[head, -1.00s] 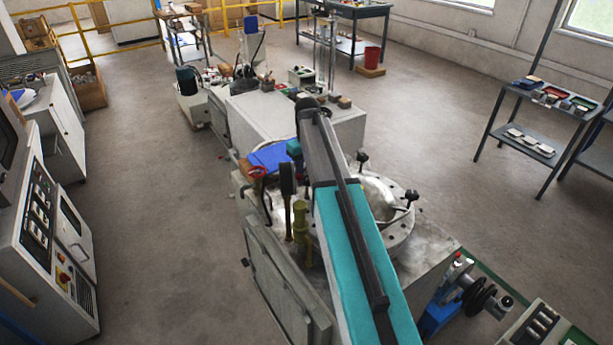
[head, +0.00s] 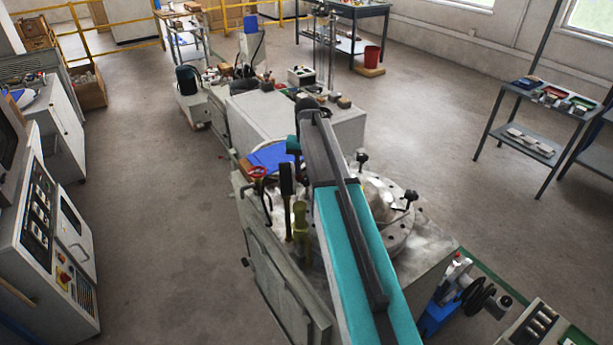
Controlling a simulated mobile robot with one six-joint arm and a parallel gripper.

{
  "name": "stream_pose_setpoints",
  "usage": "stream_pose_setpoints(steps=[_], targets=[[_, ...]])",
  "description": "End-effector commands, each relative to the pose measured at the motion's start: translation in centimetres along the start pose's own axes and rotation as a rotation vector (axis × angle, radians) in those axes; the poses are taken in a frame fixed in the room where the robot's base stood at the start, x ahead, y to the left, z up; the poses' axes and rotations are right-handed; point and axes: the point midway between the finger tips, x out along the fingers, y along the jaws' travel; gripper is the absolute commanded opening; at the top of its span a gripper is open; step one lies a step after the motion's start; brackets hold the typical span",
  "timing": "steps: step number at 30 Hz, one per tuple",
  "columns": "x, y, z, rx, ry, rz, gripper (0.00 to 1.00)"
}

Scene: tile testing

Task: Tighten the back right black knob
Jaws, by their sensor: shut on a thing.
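A round metal lid (head: 398,238) sits on the machine in front of me, partly covered by my arm. A black knob (head: 362,157) stands upright at the back right of the lid. A second black knob (head: 409,196) stands tilted at the lid's right side. Any knobs on the left of the lid are hidden behind my arm. My teal and grey arm reaches over the lid, and its far end hides my gripper. I cannot see the fingers or what lies between them.
A blue sheet (head: 271,157) and a red ring handle (head: 257,171) lie left of the arm. Olive-yellow posts (head: 300,220) stand close to its left side. A light grey cabinet (head: 255,110) is behind. A shelf table (head: 530,145) stands right, with open floor between.

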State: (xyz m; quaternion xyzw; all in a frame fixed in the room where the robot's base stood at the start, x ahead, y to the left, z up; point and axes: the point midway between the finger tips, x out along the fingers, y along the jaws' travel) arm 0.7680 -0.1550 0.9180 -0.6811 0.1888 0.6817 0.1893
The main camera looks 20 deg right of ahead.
Motion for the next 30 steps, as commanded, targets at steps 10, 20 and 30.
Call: stream_pose_setpoints(steps=[10, 20, 30], targets=[[-0.1, 0.02, -0.07, 0.322, 0.003, 0.0, 0.11], [-0.1, 0.06, -0.1, 0.617, 0.003, 0.0, 0.11], [-0.09, 0.11, -0.12, 0.81, 0.004, 0.001, 0.11]])
